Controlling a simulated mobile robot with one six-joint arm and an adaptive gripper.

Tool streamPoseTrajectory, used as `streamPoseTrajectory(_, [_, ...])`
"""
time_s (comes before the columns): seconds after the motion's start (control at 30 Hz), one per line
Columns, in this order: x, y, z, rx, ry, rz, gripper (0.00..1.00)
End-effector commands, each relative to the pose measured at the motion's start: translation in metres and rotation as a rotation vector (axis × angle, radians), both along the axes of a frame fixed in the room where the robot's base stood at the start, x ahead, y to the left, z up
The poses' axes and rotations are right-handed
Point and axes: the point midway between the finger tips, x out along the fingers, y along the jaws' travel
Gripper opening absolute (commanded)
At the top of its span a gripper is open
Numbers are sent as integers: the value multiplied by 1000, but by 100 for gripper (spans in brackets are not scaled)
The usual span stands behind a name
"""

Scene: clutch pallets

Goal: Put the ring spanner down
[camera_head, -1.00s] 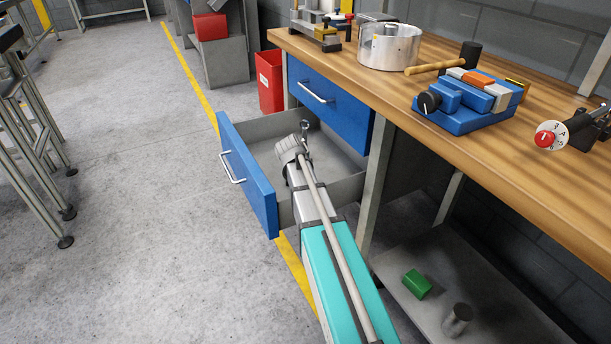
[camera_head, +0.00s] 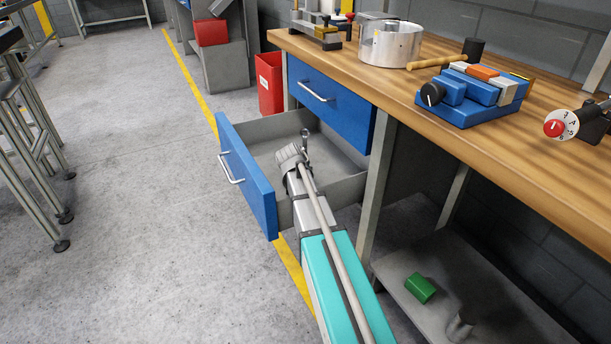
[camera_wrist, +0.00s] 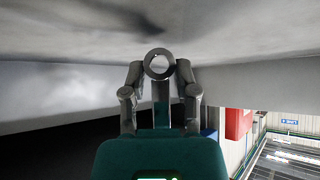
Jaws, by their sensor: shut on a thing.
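The ring spanner (camera_wrist: 159,64) shows its round grey ring end between the fingertips in the wrist view. The rest of it is hidden. My gripper (camera_wrist: 159,70) is shut on it. In the head view, my gripper (camera_head: 291,156) is inside the open blue-fronted drawer (camera_head: 246,178), reaching over its front right side. A small part of the spanner (camera_head: 305,138) sticks up at the fingertips. The grey drawer floor around it looks bare. I cannot tell whether the spanner touches the floor.
A shut blue drawer (camera_head: 325,102) is under the wooden bench top (camera_head: 465,125), right of the open one. A red bin (camera_head: 270,84) stands behind. A metal pot (camera_head: 390,46) and a blue fixture (camera_head: 470,98) are on the bench. A lower shelf holds a green block (camera_head: 420,288).

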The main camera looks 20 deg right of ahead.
Motion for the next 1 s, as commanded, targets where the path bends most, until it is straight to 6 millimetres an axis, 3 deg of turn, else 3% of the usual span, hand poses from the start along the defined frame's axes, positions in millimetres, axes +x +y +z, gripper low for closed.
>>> streamPoseTrajectory(0.13, [0, 0, -11, 0, 0, 0, 0])
streamPoseTrajectory(0.7, [0, 0, -15, 0, 0, 0, 0])
streamPoseTrajectory(0.73, [0, 0, -14, 0, 0, 0, 44])
streamPoseTrajectory(0.9, [0, -1, -14, 1, 0, -1, 73])
streamPoseTrajectory(1.0, [0, -1, -14, 0, 0, -1, 73])
